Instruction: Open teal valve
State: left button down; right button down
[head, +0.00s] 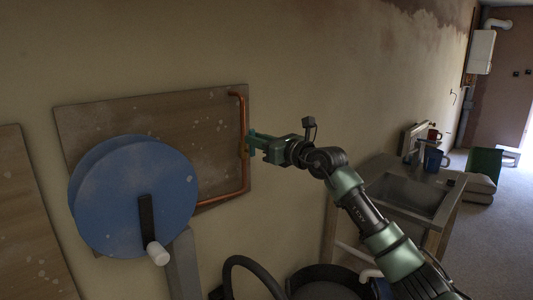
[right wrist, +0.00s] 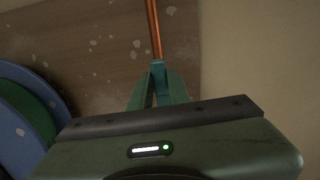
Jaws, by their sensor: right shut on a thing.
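A copper pipe (head: 243,112) runs down the right side of a wooden board on the wall and bends left at the bottom. The teal valve sits on this pipe; in the head view my right gripper (head: 254,142) covers most of it. In the right wrist view a teal piece of the valve (right wrist: 158,68) shows in front of the pipe, between the tips of my right gripper (right wrist: 158,88). The right gripper is shut on the valve's handle, its arm reaching in from the lower right. The handle's exact angle is hard to tell. My left gripper is out of view.
A blue hose reel (head: 125,195) with a crank stands close left of the pipe, in front of the board (head: 85,120). A sink bench (head: 375,205) with mugs stands to the right. A dark tub (head: 325,280) and black hose are below. The wall above is clear.

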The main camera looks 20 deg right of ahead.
jog(key=c, duration=1.4)
grip_release()
jog(key=shift+f, duration=0.2)
jog(key=shift+r, duration=0.15)
jog(key=shift+s, duration=0.15)
jog(key=b+v, duration=0.5)
jog(key=v, duration=0.6)
jog(key=shift+s+d+b, duration=0.15)
jog(key=shift+s+b, duration=0.2)
jog(key=shift+b, duration=0.05)
jog(key=shift+r, duration=0.1)
